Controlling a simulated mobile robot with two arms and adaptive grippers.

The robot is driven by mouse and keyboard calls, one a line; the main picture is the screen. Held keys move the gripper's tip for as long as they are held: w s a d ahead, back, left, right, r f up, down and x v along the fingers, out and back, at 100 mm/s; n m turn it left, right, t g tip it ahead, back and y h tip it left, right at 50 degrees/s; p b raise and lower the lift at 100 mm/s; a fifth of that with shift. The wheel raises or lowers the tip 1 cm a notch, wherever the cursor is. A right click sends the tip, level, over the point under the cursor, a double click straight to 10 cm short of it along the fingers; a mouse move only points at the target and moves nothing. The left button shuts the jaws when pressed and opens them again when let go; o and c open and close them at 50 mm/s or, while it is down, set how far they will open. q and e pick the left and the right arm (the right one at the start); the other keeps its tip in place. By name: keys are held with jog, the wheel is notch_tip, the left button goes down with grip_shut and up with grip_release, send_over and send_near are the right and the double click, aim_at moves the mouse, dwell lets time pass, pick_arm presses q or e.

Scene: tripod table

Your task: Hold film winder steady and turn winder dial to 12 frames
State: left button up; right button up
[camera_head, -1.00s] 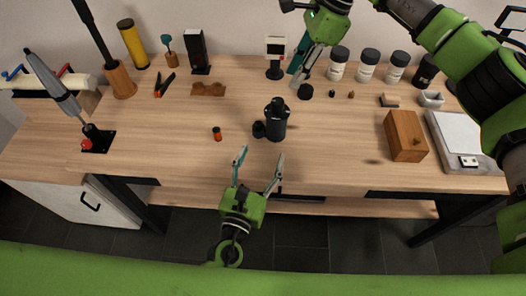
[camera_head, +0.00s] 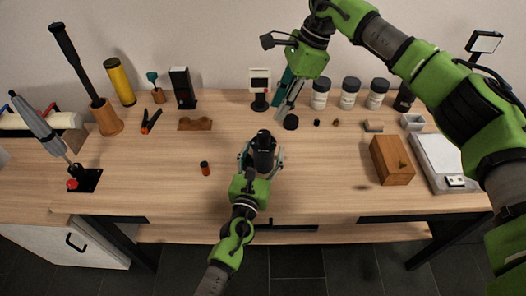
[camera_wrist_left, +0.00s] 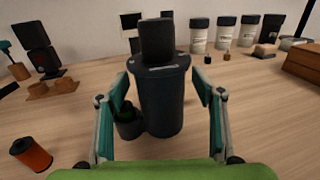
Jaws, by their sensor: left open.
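The film winder is a dark upright cylinder (camera_head: 264,146) with a black knob on top, standing near the middle of the table. The left wrist view shows its body (camera_wrist_left: 163,100), the knob (camera_wrist_left: 157,40) and a smaller dark cylinder (camera_wrist_left: 129,121) at its left side. My left gripper (camera_head: 262,158) is open, with one finger on each side of the winder; the wrist view shows gaps, so it does not look clamped. Frame marks on the dial are too small to read. My right gripper (camera_head: 287,108) points down near a black cap; its finger opening is unclear.
An orange film canister (camera_head: 205,168) stands left of the winder. A black cap (camera_head: 291,122) lies behind it. White jars (camera_head: 350,93) line the back. A wooden box (camera_head: 391,160) and a pale flat device (camera_head: 436,160) are at right. The table front is mostly clear.

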aim_at(264, 133)
pick_arm(q)
jog(key=c, duration=1.4)
pick_arm(e)
jog(key=o, duration=0.4)
jog(key=a+r+m+h, duration=0.2)
jog(key=a+m+h, duration=0.2)
jog(key=shift+t, duration=0.3)
jog(key=f, duration=1.2)
jog(key=shift+s, duration=0.3)
jog(key=c, duration=1.1)
